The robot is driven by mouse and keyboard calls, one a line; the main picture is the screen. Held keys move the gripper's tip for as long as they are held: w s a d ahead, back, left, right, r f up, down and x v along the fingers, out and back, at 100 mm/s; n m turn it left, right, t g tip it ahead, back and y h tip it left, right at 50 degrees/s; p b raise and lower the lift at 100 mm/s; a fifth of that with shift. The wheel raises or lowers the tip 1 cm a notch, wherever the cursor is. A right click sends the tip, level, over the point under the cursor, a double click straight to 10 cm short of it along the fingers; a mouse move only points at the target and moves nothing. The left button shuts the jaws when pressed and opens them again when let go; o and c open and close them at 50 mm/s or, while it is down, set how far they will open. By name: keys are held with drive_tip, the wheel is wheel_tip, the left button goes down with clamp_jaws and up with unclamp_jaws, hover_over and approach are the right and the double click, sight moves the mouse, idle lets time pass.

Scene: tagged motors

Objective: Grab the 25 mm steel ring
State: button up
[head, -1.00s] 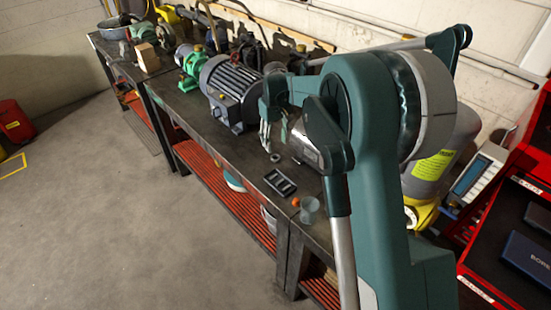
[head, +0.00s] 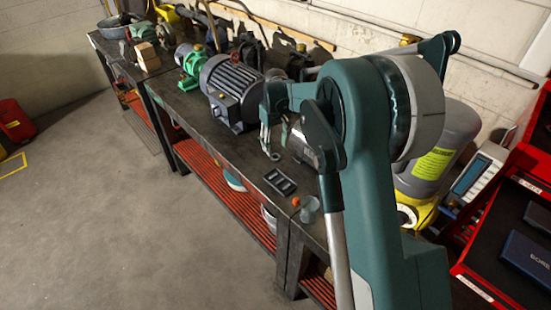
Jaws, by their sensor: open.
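My gripper (head: 270,150) is open, pointing down, with its fingertips low over the bench top behind the black slotted tray. The steel ring is hard to make out now. A small light spot (head: 276,156) at the fingertips is where a small ring lay on the bench earlier, and the fingers partly cover it. I cannot tell whether the fingers are around it or only beside it. Nothing is visibly held above the bench.
The black slotted tray (head: 280,181) lies just in front of the gripper. An orange piece (head: 295,201) and a grey cup (head: 309,209) stand nearer. A large grey motor (head: 232,92) stands close left. The bench's front edge is near.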

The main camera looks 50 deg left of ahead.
sight(275, 153)
drive_tip(key=shift+f, duration=0.1)
drive_tip(key=shift+f, duration=2.55)
drive_tip(key=shift+c, duration=0.4)
drive_tip(key=c, duration=0.9)
